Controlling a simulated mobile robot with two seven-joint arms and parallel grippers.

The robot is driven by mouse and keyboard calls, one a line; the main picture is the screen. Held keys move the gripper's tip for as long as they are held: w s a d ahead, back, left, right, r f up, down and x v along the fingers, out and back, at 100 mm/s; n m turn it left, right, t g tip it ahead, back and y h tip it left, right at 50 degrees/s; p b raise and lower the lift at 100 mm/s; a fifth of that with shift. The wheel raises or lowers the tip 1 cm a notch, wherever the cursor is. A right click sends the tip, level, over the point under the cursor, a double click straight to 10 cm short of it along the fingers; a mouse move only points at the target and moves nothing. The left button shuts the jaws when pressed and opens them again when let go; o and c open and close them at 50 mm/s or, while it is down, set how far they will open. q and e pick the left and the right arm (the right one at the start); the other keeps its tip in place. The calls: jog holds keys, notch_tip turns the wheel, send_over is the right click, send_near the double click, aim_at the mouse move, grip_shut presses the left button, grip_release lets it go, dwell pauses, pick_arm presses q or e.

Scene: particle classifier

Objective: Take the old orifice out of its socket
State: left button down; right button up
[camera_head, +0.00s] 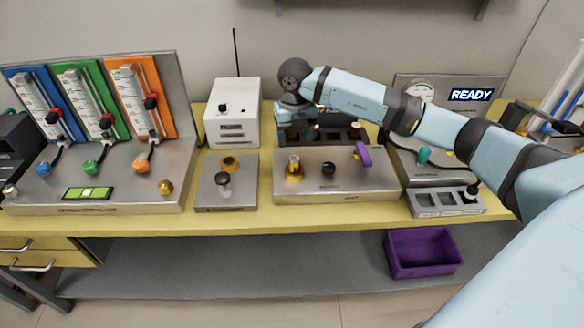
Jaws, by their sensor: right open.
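My right arm reaches in from the right. Its gripper (290,125) hangs below the dark wrist, behind and above the wide metal box (345,187), and is open. A brass fitting (293,169) stands upright in a gold seat at the left of that box, in front of and below the gripper and apart from it. A gold ring-like part (230,163) sits on the small metal block (226,197) to the left, beside a black-based knob (223,182). I cannot tell for sure which brass part is the old orifice. My left gripper is out of view.
The wide box also carries a black knob (328,169) and a purple lever (363,154). A white instrument (232,112) stands behind the small block. A grey tray (446,201) with square wells is at the right. A purple bin (424,252) sits on the lower shelf.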

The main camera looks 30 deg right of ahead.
aim_at(294, 159)
notch_tip(294, 159, down, 3)
jog(key=shift+f, duration=0.15)
jog(key=shift+s+a+f, duration=0.1)
jog(key=shift+s+f, duration=0.05)
jog(key=shift+f, duration=0.75)
jog(key=shift+s+a+f, duration=0.1)
jog(key=shift+f, duration=0.8)
jog(key=shift+s+a+f, duration=0.1)
jog(key=shift+s+f, duration=0.05)
jog(key=shift+f, duration=0.75)
jog(key=c, duration=1.1)
jog(key=shift+o, duration=0.2)
jog(key=shift+r, duration=0.15)
